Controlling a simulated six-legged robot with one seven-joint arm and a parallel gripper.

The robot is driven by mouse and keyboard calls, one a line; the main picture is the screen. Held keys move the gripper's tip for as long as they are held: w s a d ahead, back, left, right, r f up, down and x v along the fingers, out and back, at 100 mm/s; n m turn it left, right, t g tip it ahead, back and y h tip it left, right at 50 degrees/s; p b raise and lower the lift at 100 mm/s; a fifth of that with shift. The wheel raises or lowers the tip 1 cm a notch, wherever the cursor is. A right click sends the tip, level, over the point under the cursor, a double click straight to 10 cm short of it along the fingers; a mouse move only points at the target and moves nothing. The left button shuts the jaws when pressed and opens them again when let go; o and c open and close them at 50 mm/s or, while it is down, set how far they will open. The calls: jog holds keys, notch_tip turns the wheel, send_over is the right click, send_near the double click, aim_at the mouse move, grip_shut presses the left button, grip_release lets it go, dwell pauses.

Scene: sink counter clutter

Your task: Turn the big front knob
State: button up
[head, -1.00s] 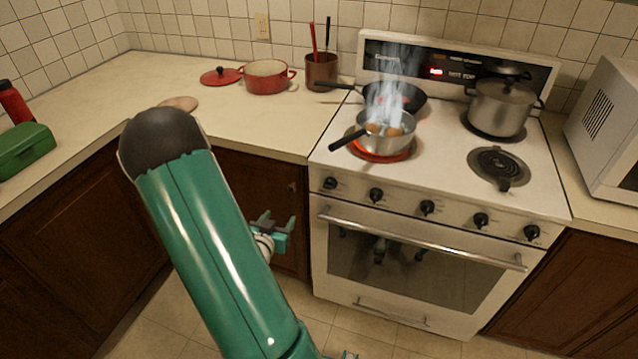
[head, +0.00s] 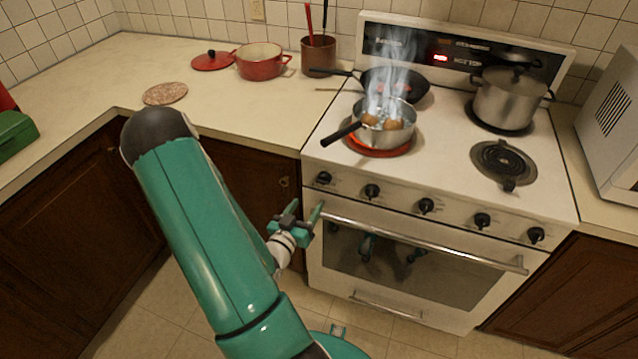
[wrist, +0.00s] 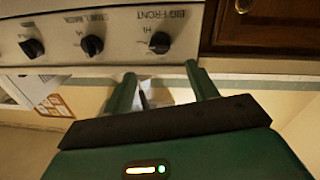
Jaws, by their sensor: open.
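The big front knob (head: 323,178) is the black, leftmost knob on the stove's front panel. In the wrist view this knob (wrist: 159,42) sits by the upside-down "BIG FRONT" label, close to the panel's end. My gripper (head: 307,207) is open and empty, just below and slightly left of the knob in the head view. In the wrist view my gripper's two green fingers (wrist: 161,75) point toward the panel with the knob beyond their tips, roughly between them. I see no contact with the knob.
A smoking saucepan (head: 385,128) stands on the glowing front-left burner, its handle reaching toward the front edge. The oven handle (head: 425,238) runs below the knobs. Other knobs (head: 426,206) line the panel. A dark wood cabinet (head: 262,195) adjoins the stove's left side.

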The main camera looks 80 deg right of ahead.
aim_at(321, 183)
jog(key=d, duration=0.3)
jog(key=s+d, duration=0.1)
jog(key=d, duration=0.6)
jog(key=shift+s, duration=0.35)
jog(key=shift+c, duration=0.2)
jog(key=c, duration=0.9)
